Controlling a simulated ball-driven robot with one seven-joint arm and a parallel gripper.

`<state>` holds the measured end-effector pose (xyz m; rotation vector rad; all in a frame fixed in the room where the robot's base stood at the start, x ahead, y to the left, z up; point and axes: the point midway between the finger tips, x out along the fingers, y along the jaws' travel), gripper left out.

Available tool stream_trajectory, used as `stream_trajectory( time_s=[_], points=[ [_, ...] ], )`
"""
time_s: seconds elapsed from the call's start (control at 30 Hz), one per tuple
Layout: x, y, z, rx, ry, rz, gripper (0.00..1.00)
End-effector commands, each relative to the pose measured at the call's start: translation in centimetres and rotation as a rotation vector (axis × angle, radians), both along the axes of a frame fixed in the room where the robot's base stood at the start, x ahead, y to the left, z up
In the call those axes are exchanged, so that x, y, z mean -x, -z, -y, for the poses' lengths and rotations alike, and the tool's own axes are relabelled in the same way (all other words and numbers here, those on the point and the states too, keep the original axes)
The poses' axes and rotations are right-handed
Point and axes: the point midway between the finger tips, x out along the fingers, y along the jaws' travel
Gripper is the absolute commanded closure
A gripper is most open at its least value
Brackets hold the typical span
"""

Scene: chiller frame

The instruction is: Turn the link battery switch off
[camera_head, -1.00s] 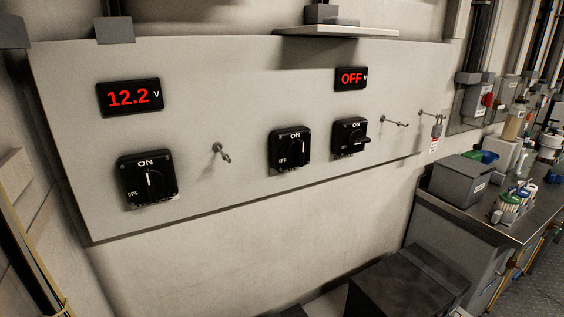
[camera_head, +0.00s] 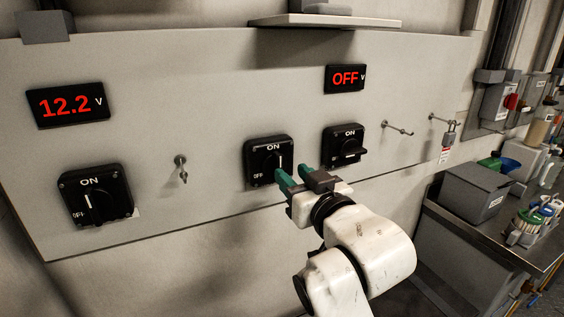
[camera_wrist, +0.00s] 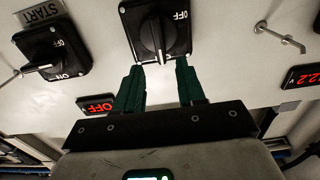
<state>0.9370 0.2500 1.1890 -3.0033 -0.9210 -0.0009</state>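Three black rotary switches sit on the grey wall panel. The middle switch (camera_head: 269,162) has an upright knob at ON; its name plate is not readable. My gripper (camera_head: 291,171) has its green fingers just in front of this switch, at its lower right in the head view. In the wrist view, the middle switch (camera_wrist: 155,30) appears upside down. My open fingers (camera_wrist: 158,66) are spread to either side of the knob's near end, with no clear contact visible. The right switch (camera_head: 345,147) has a sideways knob, and the left switch (camera_head: 96,195) has an upright knob at ON.
Displays read 12.2 V (camera_head: 67,104) at left and OFF (camera_head: 345,78) at right. A START plate (camera_wrist: 40,13) shows beside the neighbouring switch. Hooks (camera_head: 181,168) (camera_head: 397,128) stick out of the panel. A bench with a grey box (camera_head: 476,193) stands at right.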

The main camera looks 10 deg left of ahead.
Motion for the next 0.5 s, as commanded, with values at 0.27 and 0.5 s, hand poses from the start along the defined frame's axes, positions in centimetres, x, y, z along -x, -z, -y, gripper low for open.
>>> stream_trajectory(
  time_s=[0.27,0.5],
  points=[
    [-3.6,-0.1,-2.5,0.002,0.0,-0.001,0.61],
    [-4.9,0.0,-3.3,0.0,0.001,-0.002,0.61]
  ],
)
